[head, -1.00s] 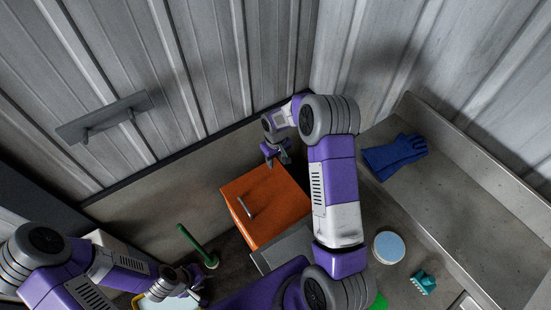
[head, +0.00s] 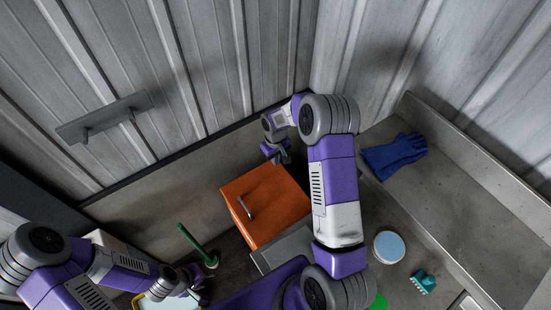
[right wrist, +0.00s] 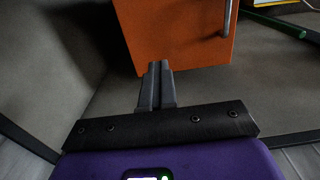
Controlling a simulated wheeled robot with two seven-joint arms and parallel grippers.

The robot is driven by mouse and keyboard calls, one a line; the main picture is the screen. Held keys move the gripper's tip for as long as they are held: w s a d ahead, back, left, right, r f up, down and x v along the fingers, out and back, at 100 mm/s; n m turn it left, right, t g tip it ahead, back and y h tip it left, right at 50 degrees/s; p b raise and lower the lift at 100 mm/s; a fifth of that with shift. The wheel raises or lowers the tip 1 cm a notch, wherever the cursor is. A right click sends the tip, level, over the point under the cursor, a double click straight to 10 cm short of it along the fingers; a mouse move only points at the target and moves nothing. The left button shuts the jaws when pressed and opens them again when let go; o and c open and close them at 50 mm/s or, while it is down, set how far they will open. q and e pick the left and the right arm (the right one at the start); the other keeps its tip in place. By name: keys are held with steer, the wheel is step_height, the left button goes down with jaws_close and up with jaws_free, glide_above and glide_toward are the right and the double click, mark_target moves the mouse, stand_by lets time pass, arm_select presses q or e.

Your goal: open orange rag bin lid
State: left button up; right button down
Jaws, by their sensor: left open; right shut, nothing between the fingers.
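The orange rag bin (head: 285,215) stands in the corner by the back wall, with its lid (head: 265,190) facing up and a grey bar handle (head: 246,207) on it. It also shows in the right wrist view (right wrist: 170,35), with the handle (right wrist: 227,20) at its right. The lid looks shut. My right gripper (head: 283,158) is just behind the bin's far edge, apart from the handle. In the right wrist view its fingers (right wrist: 158,68) are together and empty, pointing at the orange face. My left gripper (head: 196,285) is open at the lower left, away from the bin.
A green-handled tool (head: 197,245) stands left of the bin. A blue glove (head: 395,156), a round tub (head: 389,247) and a teal brush (head: 424,283) lie on the right. A wall rack (head: 105,117) hangs at upper left. My right arm hides part of the bin's right side.

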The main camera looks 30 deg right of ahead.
steer(key=c, duration=1.8)
jaws_free()
steer(key=shift+c, duration=0.2)
steer(key=o, duration=0.7)
steer(key=shift+o, duration=0.2)
step_height(320, 180, up, 8)
steer(key=shift+f, duration=0.2)
